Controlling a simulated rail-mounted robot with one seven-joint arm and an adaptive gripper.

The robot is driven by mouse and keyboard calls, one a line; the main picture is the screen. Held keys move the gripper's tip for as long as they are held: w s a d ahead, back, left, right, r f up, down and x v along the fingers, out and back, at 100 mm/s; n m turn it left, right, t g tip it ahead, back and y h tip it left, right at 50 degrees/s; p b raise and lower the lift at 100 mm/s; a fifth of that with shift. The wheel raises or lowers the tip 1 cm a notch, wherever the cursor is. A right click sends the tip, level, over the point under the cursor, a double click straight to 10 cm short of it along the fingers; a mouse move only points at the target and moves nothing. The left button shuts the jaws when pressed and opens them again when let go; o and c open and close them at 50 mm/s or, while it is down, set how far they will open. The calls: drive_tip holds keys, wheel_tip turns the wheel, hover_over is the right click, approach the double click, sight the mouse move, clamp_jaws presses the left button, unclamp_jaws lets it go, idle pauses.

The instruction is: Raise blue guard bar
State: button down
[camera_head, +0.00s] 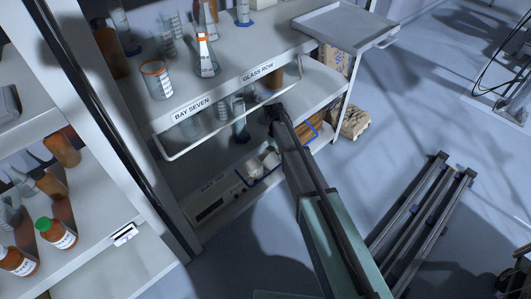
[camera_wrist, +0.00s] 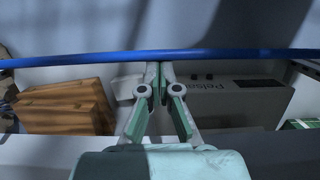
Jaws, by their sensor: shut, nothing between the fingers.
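The blue guard bar (camera_wrist: 90,58) runs across the whole wrist view, bowed slightly. My gripper (camera_wrist: 159,74) is shut and empty. Its fingertips meet the bar's near edge in the picture, at about mid-length; I cannot tell whether they touch it or lie under it. In the head view short blue parts of the bar (camera_head: 264,177) show at the front of the cart's lowest shelf, on both sides of my arm. My arm covers the middle of the bar and my fingertips there.
Behind the bar are a wooden box (camera_wrist: 65,105) and a pale lettered case (camera_wrist: 235,100). A white rail (camera_head: 222,126) guards the shelf above. Bottles and beakers fill the upper shelves. A rack (camera_head: 60,235) stands left; the floor at right holds dark rails (camera_head: 425,215).

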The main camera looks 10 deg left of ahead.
wheel_tip(320, 180, up, 3)
drive_tip(key=p, duration=0.3)
drive_tip(key=shift+d, duration=0.1)
drive_tip(key=shift+f, duration=0.15)
idle(1.4)
